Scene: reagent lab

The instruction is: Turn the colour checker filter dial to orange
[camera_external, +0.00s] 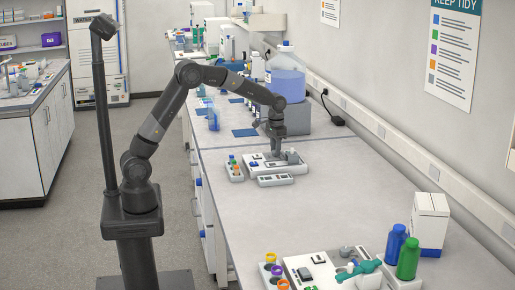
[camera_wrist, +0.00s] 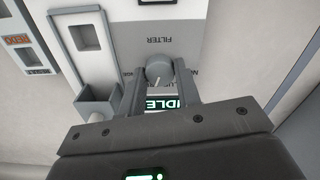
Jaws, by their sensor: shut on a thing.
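The colour checker (camera_external: 287,166) is a pale device on the bench in the external view; its panel (camera_wrist: 213,40) fills the middle of the wrist view. My gripper (camera_external: 276,151) reaches down onto it. In the wrist view my gripper (camera_wrist: 160,72) has one finger on each side of the round grey filter dial (camera_wrist: 158,66) and is shut on it. A pale pointer line shows on the dial, under the word FILTER. A display (camera_wrist: 160,104) reading IDLE is partly covered by the gripper.
A rack of coloured caps (camera_external: 235,170) stands left of the checker, and a small flat device (camera_external: 276,181) lies in front. A large blue-liquid bottle (camera_external: 287,82) stands behind. Blue (camera_external: 395,246) and green (camera_external: 408,256) bottles stand nearer. The middle bench is clear.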

